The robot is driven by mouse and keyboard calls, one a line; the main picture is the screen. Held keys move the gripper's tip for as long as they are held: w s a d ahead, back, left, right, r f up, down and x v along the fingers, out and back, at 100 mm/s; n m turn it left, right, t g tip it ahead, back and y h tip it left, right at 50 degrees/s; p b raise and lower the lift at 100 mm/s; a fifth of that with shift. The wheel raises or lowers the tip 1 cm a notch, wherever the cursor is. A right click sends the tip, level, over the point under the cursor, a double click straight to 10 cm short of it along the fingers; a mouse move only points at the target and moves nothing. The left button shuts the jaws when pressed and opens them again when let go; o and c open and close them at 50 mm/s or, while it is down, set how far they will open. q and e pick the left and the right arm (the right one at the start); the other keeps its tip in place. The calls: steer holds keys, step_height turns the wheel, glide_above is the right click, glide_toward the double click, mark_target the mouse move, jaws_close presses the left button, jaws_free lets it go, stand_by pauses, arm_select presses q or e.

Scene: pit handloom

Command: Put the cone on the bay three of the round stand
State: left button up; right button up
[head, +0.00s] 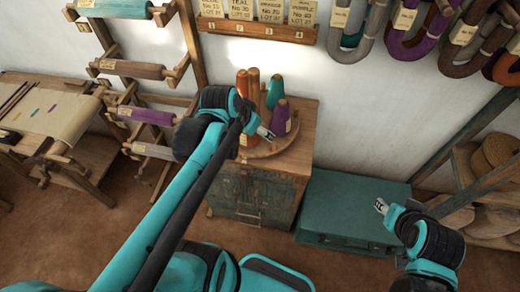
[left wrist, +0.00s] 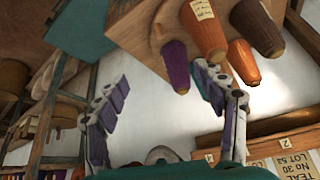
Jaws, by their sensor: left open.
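The round stand (head: 262,149) is a wooden disc on top of a cabinet. Several cones stand on it: a purple cone (head: 280,119), a teal cone (head: 275,92), an orange cone (head: 242,84) and a brown-orange cone (head: 254,85). Which bay each occupies cannot be read. My left gripper (head: 266,134) is open and empty at the stand's front, beside the purple cone. In the left wrist view the purple cone (left wrist: 175,66) lies near the open fingers (left wrist: 160,78), and teal shows behind one finger. My right gripper (head: 381,206) is over the green chest, its jaws too small to judge.
The wooden cabinet (head: 255,190) bears the stand, with a green chest (head: 350,205) to its right. A rack of yarn rolls (head: 145,116) and a loom (head: 50,105) are at left. A numbered label shelf (head: 257,30) and hanging yarn hanks (head: 400,20) are on the wall.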

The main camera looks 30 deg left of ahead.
arm_select(q)
steer(key=s+d+n+t, duration=0.1)
steer(key=s+d+n, duration=0.1)
steer(key=s+d, duration=0.3)
steer(key=shift+s+f+y, duration=0.3)
steer(key=shift+s+y, duration=0.1)
steer(key=shift+s, duration=0.75)
steer(key=shift+f, duration=0.1)
step_height(320, 180, down, 15)
steer(key=b, duration=1.5)
steer(key=shift+f+b, duration=0.2)
steer(key=shift+b, duration=0.1)
